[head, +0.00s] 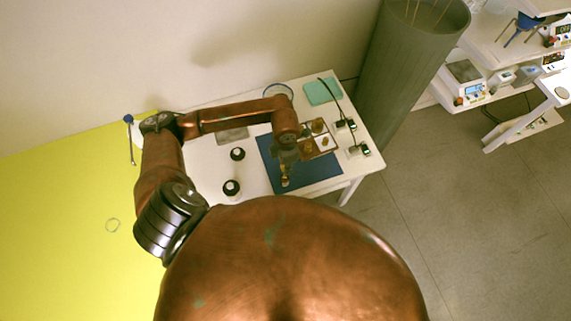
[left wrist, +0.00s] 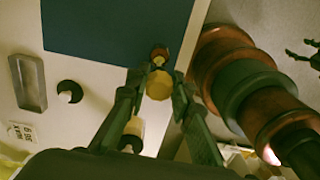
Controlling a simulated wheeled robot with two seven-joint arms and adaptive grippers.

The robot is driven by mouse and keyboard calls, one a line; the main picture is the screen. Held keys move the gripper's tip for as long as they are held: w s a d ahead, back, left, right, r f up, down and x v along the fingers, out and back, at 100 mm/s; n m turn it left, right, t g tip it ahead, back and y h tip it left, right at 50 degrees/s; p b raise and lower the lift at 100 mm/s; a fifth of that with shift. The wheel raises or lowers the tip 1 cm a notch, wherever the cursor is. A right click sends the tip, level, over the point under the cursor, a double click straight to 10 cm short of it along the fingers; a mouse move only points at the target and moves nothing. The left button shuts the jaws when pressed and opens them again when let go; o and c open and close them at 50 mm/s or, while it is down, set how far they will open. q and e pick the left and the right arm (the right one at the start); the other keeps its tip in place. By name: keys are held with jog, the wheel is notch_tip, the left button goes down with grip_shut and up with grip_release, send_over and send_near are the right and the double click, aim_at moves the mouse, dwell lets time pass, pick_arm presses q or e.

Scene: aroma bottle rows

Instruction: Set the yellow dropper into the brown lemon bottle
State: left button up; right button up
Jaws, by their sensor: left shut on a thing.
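My left gripper (head: 285,181) hangs over the front part of the blue mat in the head view. In the left wrist view its two dark fingers (left wrist: 157,92) are shut on the yellow dropper (left wrist: 159,86). A small brown round thing (left wrist: 159,53) shows just beyond the dropper at the mat's edge. It may be the brown lemon bottle, and I cannot tell whether the dropper touches it. The dropper's lower end is hidden. A dark forked shape (left wrist: 305,57) at the right edge of the wrist view may be my right gripper, but it is unclear.
Two dark bottles with white tops, one farther back (head: 237,154) and one nearer (head: 231,187), stand left of the blue mat (head: 318,180). A brown tray (head: 329,148) with several small items lies behind my gripper. Small devices with cables (head: 358,150) stand at the right.

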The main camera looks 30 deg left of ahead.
pick_arm(q)
jog(key=shift+f+b, duration=1.15)
jog(key=shift+f, duration=0.25)
jog(key=shift+f, duration=0.2)
jog(key=shift+f+b, duration=1.2)
jog(key=shift+f, duration=0.1)
jog(key=o, duration=0.7)
jog(key=shift+r, duration=0.15)
jog(key=shift+r+p, duration=1.95)
jog(key=shift+r, duration=1.5)
